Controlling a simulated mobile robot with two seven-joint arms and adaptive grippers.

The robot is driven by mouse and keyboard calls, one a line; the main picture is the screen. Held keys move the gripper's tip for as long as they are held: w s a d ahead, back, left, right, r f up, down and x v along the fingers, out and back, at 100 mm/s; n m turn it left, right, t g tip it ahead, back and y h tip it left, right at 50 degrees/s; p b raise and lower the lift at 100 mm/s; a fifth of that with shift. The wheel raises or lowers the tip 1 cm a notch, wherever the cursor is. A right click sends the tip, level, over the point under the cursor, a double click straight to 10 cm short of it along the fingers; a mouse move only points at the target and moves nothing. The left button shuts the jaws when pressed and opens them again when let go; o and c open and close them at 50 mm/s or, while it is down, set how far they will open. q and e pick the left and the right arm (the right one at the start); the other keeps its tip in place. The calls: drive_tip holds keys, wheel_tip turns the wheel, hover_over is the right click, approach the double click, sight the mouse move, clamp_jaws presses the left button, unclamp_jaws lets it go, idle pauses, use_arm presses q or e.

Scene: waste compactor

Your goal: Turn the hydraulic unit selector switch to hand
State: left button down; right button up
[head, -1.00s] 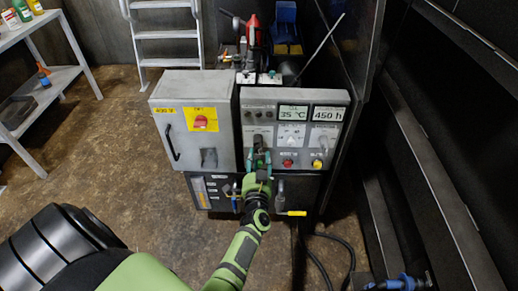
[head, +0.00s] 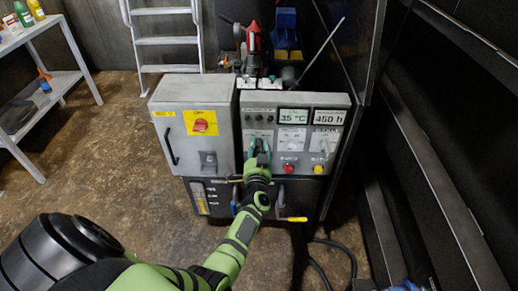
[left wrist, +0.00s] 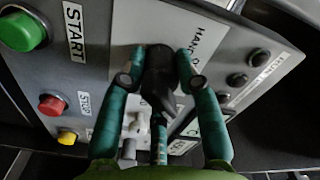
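The black selector switch (left wrist: 160,75) sits on the grey hydraulic unit panel (head: 320,160), beside a label reading HAND (left wrist: 198,40) in the left wrist view. My left gripper (head: 259,148) is at the switch, with its green arm reaching up from below. In the left wrist view, its teal fingertips (left wrist: 160,58) lie close on either side of the switch knob. I cannot tell whether they press on it. A third teal finger shows below the knob. In the head view, the gripper mostly hides the switch. My right gripper is not in view.
A green START button (left wrist: 22,30), a red button (left wrist: 52,104) and a yellow button (left wrist: 68,137) are on the same panel. A grey cabinet (head: 190,140) with a red knob adjoins it on the left. Dark walls (head: 440,150) stand close on the right. Open floor lies at the left.

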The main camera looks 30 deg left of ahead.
use_arm(q)
drive_tip(key=shift+d+f, duration=0.15)
drive_tip(key=shift+d, duration=0.05)
drive_tip(key=shift+n, duration=0.7)
drive_tip(key=n+p, duration=0.1)
drive_tip(key=n, duration=0.2)
drive_tip(key=shift+d, duration=0.15)
drive_tip(key=n, duration=0.6)
drive_tip(key=shift+n, duration=0.3)
drive_tip(key=n, duration=0.2)
drive_tip(key=shift+n, duration=0.4)
drive_tip(key=n, duration=0.3)
drive_tip(key=shift+r, duration=0.25)
drive_tip(key=shift+w+r+n+b, duration=0.1)
drive_tip(key=shift+n+b, duration=0.2)
drive_tip(key=shift+n, duration=0.3)
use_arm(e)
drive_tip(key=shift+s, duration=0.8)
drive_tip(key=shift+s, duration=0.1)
